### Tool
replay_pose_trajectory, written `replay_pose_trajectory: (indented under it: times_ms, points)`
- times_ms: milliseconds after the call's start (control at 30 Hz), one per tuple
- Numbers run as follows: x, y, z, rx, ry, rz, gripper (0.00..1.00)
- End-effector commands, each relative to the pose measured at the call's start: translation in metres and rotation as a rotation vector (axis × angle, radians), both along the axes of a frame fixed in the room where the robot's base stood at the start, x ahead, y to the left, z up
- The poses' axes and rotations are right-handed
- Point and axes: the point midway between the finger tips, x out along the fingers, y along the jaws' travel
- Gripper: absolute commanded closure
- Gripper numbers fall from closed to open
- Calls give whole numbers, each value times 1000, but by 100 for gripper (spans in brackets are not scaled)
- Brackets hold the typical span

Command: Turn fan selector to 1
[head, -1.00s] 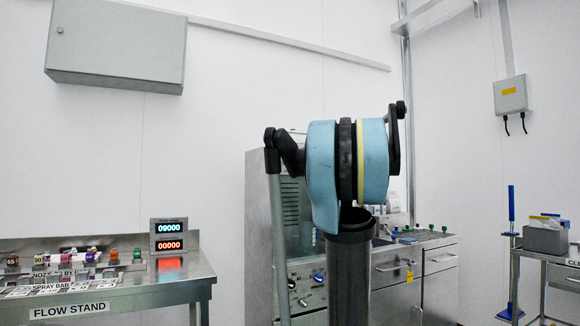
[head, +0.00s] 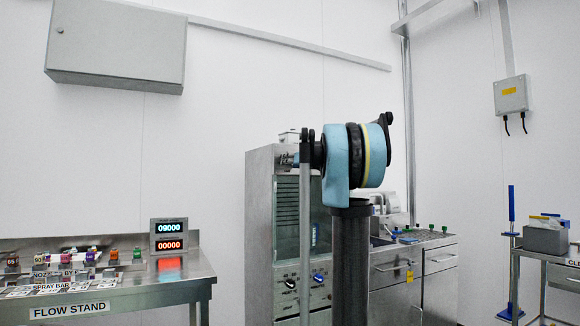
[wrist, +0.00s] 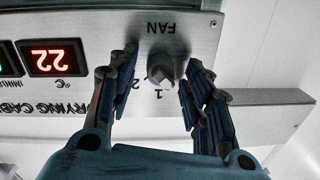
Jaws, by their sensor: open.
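The fan selector (wrist: 160,67) is a dark round knob on a pale metal panel (wrist: 205,30), seen upside down in the wrist view. The word FAN and the digits 1 and 2 are printed around it. Which mark the knob points at is too small to tell. My gripper (wrist: 162,57) is open, with one finger to each side of the knob. I cannot tell whether either finger touches it. In the head view my gripper is hidden behind my arm, and I cannot pick out the fan selector there.
A red 22 display (wrist: 53,58) sits on the same panel. In the head view a steel cabinet (head: 260,210) stands behind my arm. A flow stand table (head: 180,290) is at left, and a cart with a grey bin (head: 545,240) at right.

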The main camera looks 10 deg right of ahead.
Motion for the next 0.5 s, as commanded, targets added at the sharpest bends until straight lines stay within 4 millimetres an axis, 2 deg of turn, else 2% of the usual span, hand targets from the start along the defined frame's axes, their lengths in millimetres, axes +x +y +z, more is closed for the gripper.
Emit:
replay_pose_trajectory:
  times_ms: [333,367,500]
  points:
    - [3,1,0,0,0,0,55]
    - [3,1,0,0,0,0,59]
    - [3,1,0,0,0,0,91]
